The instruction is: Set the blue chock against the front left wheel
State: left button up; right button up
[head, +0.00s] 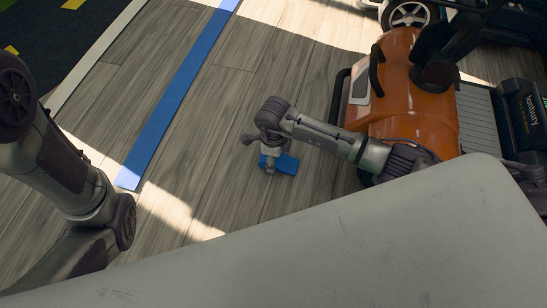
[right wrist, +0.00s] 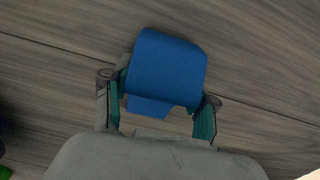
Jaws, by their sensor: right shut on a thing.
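The blue chock (head: 287,164) is in the head view near the middle, just above the wood-plank floor or on it; I cannot tell which. My right gripper (head: 268,163) is shut on it. In the right wrist view the blue chock (right wrist: 168,68) sits between the two teal-padded fingers of the right gripper (right wrist: 164,100).
A blue floor stripe (head: 178,98) runs along the left, with bare planks between it and the scooter. A dark bumper bar (head: 338,98) sticks out from the scooter. A dark mat (head: 50,45) lies top left.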

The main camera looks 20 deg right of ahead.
jog(key=shift+f, duration=0.1)
jog(key=o, duration=1.5)
notch_tip(320, 180, up, 12)
jog(key=p, duration=0.7)
jog(key=shift+f+p, duration=0.25)
jog(key=shift+p, duration=0.05)
jog(key=shift+r, duration=0.4)
